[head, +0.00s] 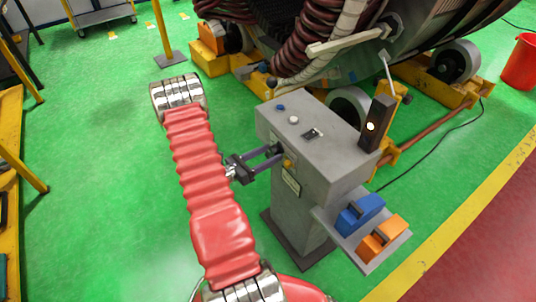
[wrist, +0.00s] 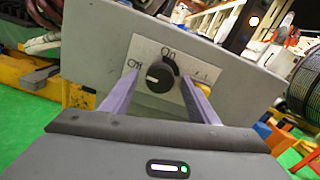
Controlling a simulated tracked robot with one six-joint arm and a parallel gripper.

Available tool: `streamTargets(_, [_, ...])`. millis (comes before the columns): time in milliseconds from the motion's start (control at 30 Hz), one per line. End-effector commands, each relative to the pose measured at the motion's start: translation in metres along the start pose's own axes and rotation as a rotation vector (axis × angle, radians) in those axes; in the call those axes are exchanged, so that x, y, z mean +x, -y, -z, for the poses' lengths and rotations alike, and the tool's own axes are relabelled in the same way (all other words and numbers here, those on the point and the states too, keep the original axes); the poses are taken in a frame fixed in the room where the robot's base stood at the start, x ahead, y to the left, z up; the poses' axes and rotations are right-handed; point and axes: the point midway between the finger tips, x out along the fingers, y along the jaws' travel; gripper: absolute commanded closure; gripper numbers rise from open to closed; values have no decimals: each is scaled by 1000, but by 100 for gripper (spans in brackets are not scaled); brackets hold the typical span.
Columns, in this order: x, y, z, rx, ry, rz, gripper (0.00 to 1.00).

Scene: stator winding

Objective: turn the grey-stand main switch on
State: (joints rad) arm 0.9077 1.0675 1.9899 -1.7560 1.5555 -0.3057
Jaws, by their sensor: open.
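The grey stand (head: 300,140) stands on the green floor right of my arm. The main switch (wrist: 160,77) is a round black knob on a light plate on the stand's face, with "Off" at its left and "On" above. The knob's white mark (wrist: 152,79) sits at its left side, nearer "Off" than "On". My gripper (head: 279,154) reaches the stand's face from the left. In the wrist view its two purple fingers are open, one on each side of the knob, with gaps showing. How near the tips are to the plate is hard to tell. The head view hides the knob.
The stand's top has a blue button (head: 281,107), a white button (head: 294,119) and a dark post (head: 377,124) with a lit spot. A side shelf holds a blue block (head: 360,213) and an orange block (head: 382,238). A large wound machine (head: 420,60) stands behind.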

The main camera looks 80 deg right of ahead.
Motion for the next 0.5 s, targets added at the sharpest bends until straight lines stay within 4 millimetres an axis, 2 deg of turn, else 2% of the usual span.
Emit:
streamTargets(67, [0,0,0,0,0,0,50])
streamTargets(500, [0,0,0,0,0,0,81])
